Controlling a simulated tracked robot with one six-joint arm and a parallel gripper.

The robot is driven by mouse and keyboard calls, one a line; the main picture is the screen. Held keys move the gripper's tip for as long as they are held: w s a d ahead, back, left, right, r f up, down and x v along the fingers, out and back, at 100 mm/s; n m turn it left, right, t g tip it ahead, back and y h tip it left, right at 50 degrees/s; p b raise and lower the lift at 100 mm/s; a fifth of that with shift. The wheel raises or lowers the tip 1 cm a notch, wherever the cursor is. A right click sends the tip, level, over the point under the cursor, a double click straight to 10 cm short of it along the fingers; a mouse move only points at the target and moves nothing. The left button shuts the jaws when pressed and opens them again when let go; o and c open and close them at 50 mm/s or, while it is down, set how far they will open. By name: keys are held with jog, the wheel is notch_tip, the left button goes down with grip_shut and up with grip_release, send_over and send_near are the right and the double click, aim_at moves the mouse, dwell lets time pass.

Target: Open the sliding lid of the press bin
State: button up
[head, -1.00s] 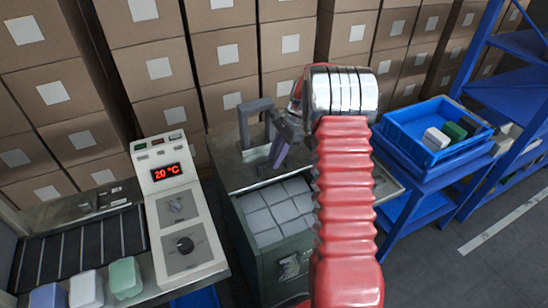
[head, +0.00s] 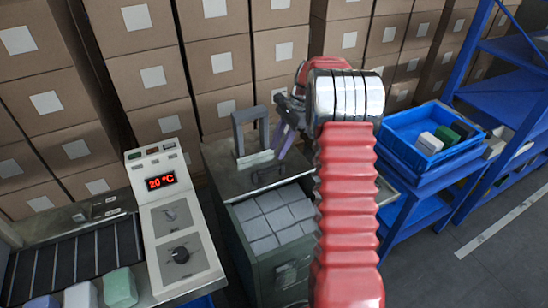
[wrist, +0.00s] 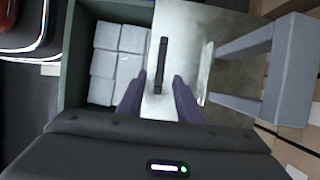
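The press bin (head: 277,268) is a dark green box. White blocks (head: 275,219) show in its open part, and in the wrist view (wrist: 117,62). Its metal lid (head: 226,180) lies on the far side of this opening; it also shows in the wrist view (wrist: 190,25). A dark bar handle (wrist: 160,65) stands on the lid. My gripper (wrist: 161,84) is open, its two purple fingers apart, with the handle visible in line with the gap between them. In the head view my gripper (head: 287,138) is over the lid, partly hidden by my red arm.
A grey arch (wrist: 290,70) stands close beside the lid and gripper; it also shows in the head view (head: 237,132). A control panel (head: 175,225) is at left, a blue tray (head: 400,130) at right. Stacked cartons (head: 225,65) line the back.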

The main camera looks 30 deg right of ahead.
jog(key=v, duration=0.6)
dwell(0.6)
jog(key=s+f+n+h, duration=0.1)
jog(key=s+f+n, duration=0.3)
jog(key=n, duration=0.1)
jog(key=s+a+r+n+t+h, duration=0.1)
jog(key=s+a+r+n, duration=0.3)
jog(key=s+a, duration=0.4)
jog(key=s+a+r+n+t+h, duration=0.1)
jog(key=s+a+r+n+t, duration=0.1)
jog(key=s+a+r+n, duration=0.3)
jog(key=s+a+r+n+t+h, duration=0.1)
jog(key=s+a+r+n, duration=0.3)
jog(key=s+a, duration=0.8)
jog(key=shift+s+r+n+t+h, duration=0.3)
jog(key=shift+s+r+t, duration=0.4)
jog(key=shift+s, duration=0.45)
